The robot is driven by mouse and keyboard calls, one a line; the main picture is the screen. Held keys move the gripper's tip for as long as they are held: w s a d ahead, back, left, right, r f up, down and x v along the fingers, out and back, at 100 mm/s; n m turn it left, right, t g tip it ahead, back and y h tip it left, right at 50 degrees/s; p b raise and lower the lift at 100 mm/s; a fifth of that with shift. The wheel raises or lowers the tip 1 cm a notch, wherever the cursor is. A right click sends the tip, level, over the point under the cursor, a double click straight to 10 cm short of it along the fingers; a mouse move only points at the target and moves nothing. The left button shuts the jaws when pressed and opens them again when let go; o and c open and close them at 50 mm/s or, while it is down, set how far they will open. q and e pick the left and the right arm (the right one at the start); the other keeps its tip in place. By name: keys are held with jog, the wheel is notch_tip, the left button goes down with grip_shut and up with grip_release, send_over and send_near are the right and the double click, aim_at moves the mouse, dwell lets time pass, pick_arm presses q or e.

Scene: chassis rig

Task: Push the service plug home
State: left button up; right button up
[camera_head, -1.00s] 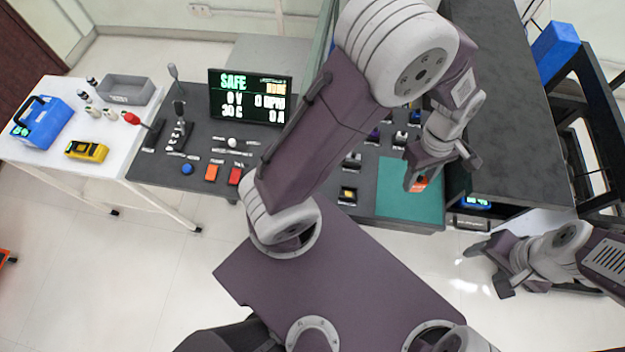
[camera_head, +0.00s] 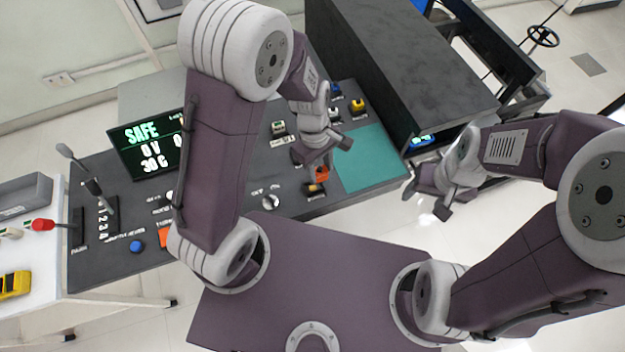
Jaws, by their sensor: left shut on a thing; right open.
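The orange service plug (camera_head: 322,173) is in the jaws of my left gripper (camera_head: 322,158), which is shut on it. My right gripper (camera_head: 425,200) is open and empty, in front of the desk to the right of the green mat (camera_head: 368,160).
The dark desk (camera_head: 105,264) has levers and buttons at left. The screen (camera_head: 150,143) reads SAFE, 0 V, 30 C. A large black cabinet (camera_head: 400,60) stands at right behind the mat. Several small blocks stand behind my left gripper. The mat is bare.

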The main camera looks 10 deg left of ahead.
pick_arm(q)
jog(key=shift+s+a+f, duration=0.5)
jog(key=shift+a+f, duration=0.1)
jog(key=shift+a, duration=0.15)
notch_tip(320, 180, down, 4)
jog(key=shift+r+b, duration=0.1)
jog(key=shift+b, duration=0.5)
jog(key=shift+w, duration=0.1)
jog(key=shift+f, duration=0.2)
jog(key=o, duration=1.4)
